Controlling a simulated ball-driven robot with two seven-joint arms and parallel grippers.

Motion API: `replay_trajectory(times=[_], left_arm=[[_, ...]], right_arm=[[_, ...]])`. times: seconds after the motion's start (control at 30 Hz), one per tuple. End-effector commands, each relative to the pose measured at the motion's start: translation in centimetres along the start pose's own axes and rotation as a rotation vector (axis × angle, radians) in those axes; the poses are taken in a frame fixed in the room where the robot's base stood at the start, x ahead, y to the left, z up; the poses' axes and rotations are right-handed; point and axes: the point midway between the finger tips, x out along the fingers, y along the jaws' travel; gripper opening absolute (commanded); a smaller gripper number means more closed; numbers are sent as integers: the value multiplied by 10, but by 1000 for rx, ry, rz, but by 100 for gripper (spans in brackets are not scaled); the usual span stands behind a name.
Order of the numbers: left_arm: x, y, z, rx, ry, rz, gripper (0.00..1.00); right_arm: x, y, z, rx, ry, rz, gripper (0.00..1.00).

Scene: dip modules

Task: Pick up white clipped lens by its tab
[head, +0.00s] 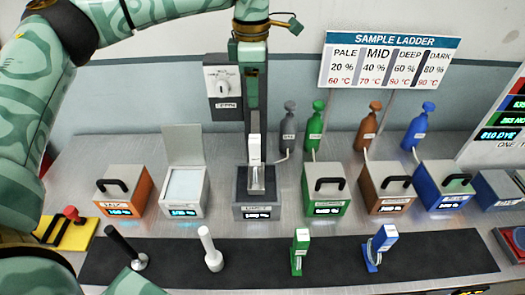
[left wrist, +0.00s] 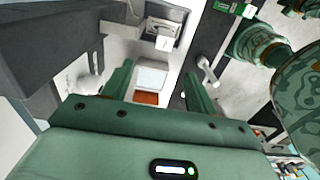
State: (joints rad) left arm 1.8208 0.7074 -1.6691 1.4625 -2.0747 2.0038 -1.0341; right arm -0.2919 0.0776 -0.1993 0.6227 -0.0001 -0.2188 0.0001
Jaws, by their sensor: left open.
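The white clipped lens (head: 254,149) stands upright on the dark grey module (head: 241,197) in the middle of the row, its white tab uppermost. In the left wrist view its tab (left wrist: 163,44) shows beyond my fingertips, roughly in line with the gap between them. My left gripper (head: 253,100) points down above the lens in the head view and is seen edge-on there. In the left wrist view the gripper (left wrist: 158,70) has its fingers apart with nothing between them. The tab appears clear of the fingers. My right gripper is not in view.
An open-lidded white module (head: 184,190) and an orange module (head: 125,191) stand left; a green module (head: 326,190) stands right. A black mat (head: 340,262) in front holds a white stand (head: 210,250), a green clip (head: 300,252) and a blue clip (head: 380,247).

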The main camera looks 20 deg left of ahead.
Motion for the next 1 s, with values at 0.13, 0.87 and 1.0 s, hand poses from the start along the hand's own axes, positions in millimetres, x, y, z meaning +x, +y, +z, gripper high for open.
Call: replay_trajectory(times=[0.13, 0.87, 1.0], left_arm=[[36, -1, -1, -1, 5, -7, 58], [150, -8, 1, -1, 1, -5, 58], [157, -8, 1, -1, 0, -3, 58]], right_arm=[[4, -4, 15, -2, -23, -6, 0], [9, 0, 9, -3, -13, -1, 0], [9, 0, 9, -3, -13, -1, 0]])
